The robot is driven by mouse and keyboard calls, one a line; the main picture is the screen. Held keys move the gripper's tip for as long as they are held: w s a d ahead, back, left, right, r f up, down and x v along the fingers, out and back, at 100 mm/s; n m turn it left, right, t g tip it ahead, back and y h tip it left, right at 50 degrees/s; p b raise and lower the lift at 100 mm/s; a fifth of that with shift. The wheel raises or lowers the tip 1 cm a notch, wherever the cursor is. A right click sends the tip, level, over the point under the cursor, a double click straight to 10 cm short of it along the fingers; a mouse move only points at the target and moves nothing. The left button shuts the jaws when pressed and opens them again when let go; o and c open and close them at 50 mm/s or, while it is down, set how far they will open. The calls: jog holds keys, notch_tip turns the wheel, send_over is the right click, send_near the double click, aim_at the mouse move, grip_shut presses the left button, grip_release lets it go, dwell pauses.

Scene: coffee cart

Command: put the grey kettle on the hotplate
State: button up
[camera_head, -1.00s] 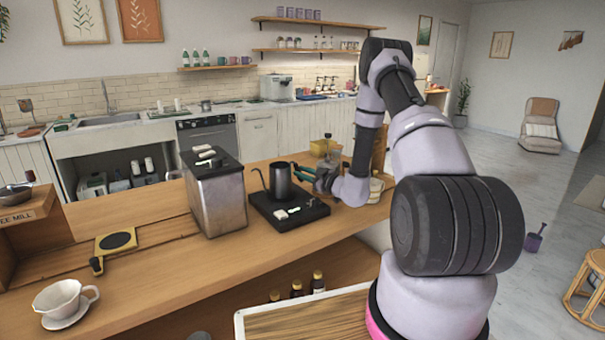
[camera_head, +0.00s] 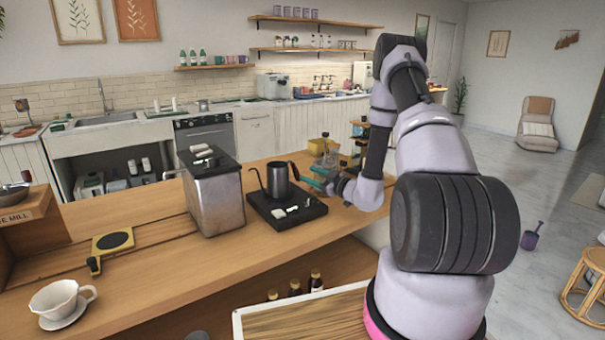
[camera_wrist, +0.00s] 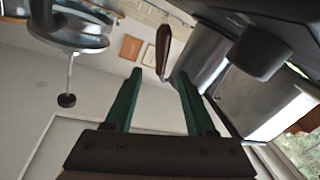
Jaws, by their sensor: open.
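The dark grey kettle (camera_head: 278,180) stands upright on a black slab (camera_head: 268,212) on the wooden counter, its spout to the left and its handle to the right. A yellow plate with a black disc (camera_head: 113,242) lies farther left. I cannot tell for sure which of these two is the hotplate. My gripper (camera_head: 312,178) is open just right of the kettle, its green fingers pointing toward the handle side. In the wrist view the dark brown handle (camera_wrist: 163,50) shows beyond and between the fingertips, with no visible contact. The kettle body is harder to make out there.
A steel box with a black top (camera_head: 215,195) stands close left of the kettle. A white cup on a saucer (camera_head: 62,300) is at the front left. The counter between the cup and the steel box is mostly clear.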

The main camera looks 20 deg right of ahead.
jog(key=v, duration=0.6)
jog(key=s+a+r+n+g+y, duration=0.2)
jog(key=s+a+r+n+g, duration=0.55)
jog(key=r+n, duration=0.55)
jog(key=s+a+r+n+g+y, duration=0.2)
jog(key=s+a+r+n+g, duration=0.5)
jog(key=n, duration=1.1)
jog(key=s+d+r+n+t+h, duration=0.3)
jog(key=s+r+n+h, duration=0.2)
jog(key=n, duration=0.8)
jog(key=s+d+r+n+t+h, duration=0.3)
jog(key=s+r+n+h, duration=0.3)
jog(key=s+n, duration=0.5)
jog(key=r+n, duration=0.2)
jog(key=n, duration=0.1)
jog(key=shift+d, duration=0.25)
